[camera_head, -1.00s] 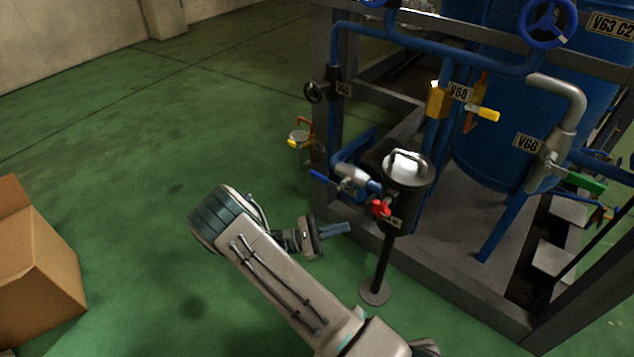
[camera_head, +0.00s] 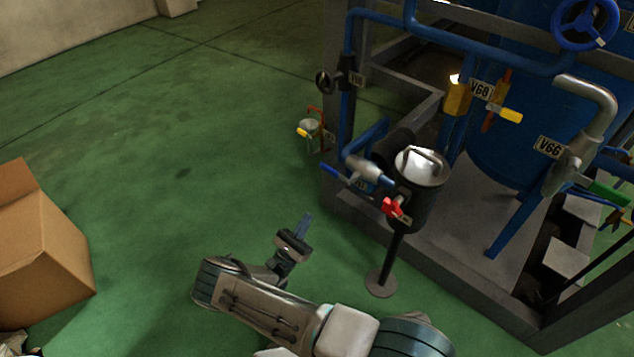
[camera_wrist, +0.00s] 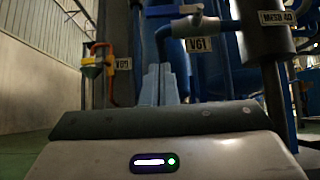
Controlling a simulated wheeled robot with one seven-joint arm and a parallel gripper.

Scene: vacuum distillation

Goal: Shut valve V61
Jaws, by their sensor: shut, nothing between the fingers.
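Valve V61 has a silver body (camera_head: 368,170) with a blue lever (camera_head: 336,173) sticking out to the left, on a pipe beside a dark cylindrical pot. In the wrist view its label V61 (camera_wrist: 199,44) hangs under the silver valve body (camera_wrist: 190,22), right of and above my fingers. My gripper (camera_head: 305,218) is shut and empty, below and left of the valve and clear of it. In the wrist view my gripper's closed blue fingers (camera_wrist: 160,84) point away from the camera.
The dark pot (camera_head: 416,198) with a red-handled valve (camera_head: 394,208) stands on a thin post right of my gripper. A small yellow-handled valve (camera_head: 304,132) is at the frame's left corner. A cardboard box (camera_head: 40,245) lies far left. Green floor between is clear.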

